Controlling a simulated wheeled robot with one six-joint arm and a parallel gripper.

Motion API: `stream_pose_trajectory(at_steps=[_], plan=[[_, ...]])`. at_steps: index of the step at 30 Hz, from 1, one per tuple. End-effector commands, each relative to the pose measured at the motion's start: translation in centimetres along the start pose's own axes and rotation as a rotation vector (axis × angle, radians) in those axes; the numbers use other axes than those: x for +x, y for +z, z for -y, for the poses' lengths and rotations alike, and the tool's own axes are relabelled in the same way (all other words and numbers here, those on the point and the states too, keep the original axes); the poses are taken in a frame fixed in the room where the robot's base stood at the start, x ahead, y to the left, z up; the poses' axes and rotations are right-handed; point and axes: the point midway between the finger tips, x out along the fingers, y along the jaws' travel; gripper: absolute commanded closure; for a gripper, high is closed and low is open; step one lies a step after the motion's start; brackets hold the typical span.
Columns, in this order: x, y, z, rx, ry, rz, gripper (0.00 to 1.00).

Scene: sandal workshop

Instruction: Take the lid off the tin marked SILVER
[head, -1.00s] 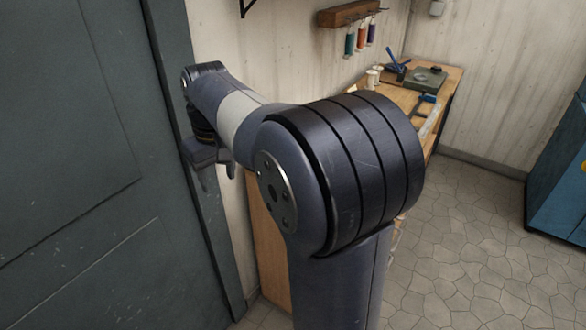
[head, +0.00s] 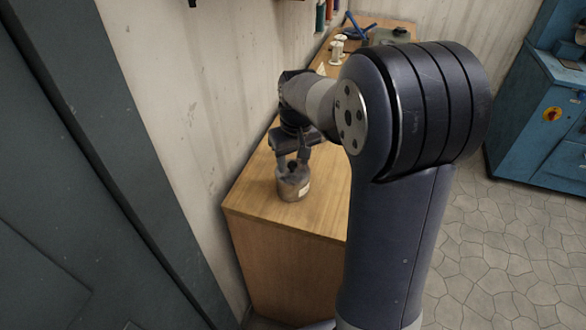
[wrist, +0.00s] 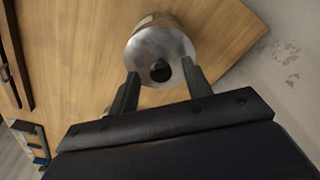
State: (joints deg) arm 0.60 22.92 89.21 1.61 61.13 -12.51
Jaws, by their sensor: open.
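A grey metal tin (head: 292,187) stands upright near the close end of the wooden bench. A pale label patch shows on its side, but I cannot read any marking. Its lid (wrist: 143,52) is round and silvery with a black knob (wrist: 160,71) in the middle. My gripper (head: 293,162) is open above the tin, fingers pointing down, one on each side of the knob. In the wrist view, gaps show between the knob and both fingertips. I cannot tell how far the fingertips are above the lid.
The wooden bench (head: 245,193) runs along the pale wall. White spools (head: 337,50) and a blue tool (head: 357,28) are at its far end. A dark door or panel (head: 70,150) is close on the left. A blue cabinet (head: 545,135) stands right, across open stone floor (head: 490,260).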

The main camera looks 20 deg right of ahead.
Motion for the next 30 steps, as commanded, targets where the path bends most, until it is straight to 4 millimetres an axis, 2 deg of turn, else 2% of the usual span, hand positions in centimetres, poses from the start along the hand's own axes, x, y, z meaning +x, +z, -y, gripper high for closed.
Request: stream_pose_trajectory(at_steps=[7, 24, 30], plan=[[0.15, -0.02, 0.01, 0.000, 0.000, -0.001, 0.54], [0.10, -0.03, 0.00, 0.000, 0.000, -0.001, 1.00], [0.02, -0.05, 0.00, 0.000, 0.000, -0.001, 1.00]])
